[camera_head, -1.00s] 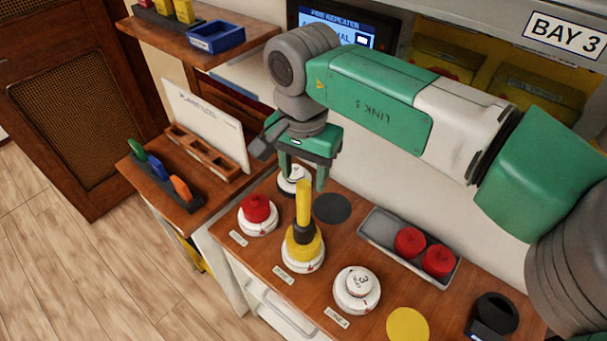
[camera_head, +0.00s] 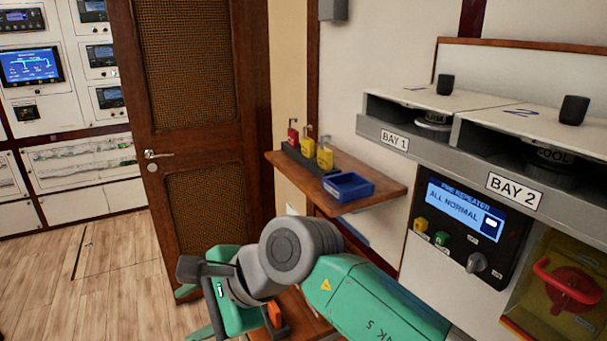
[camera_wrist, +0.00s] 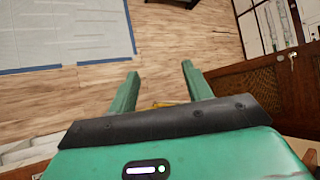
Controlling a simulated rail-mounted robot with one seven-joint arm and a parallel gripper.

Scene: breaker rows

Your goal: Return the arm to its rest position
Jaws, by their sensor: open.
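My gripper (camera_head: 190,313) is at the lower left of the head view, held out sideways with its fingers pointing left over the wooden floor. In the wrist view its two green fingers (camera_wrist: 160,72) are spread apart with nothing between them. The gripper is open and empty. My grey wrist joint and green forearm link run to the lower right and hide part of what lies behind them.
A wooden shelf (camera_head: 381,192) with padlocks (camera_head: 325,154) and a blue tray (camera_head: 348,187) is behind the arm. Bay cabinets and a fire repeater panel (camera_head: 460,216) are to the right. A door (camera_head: 196,130) stands at left. Floor (camera_head: 100,262) is clear.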

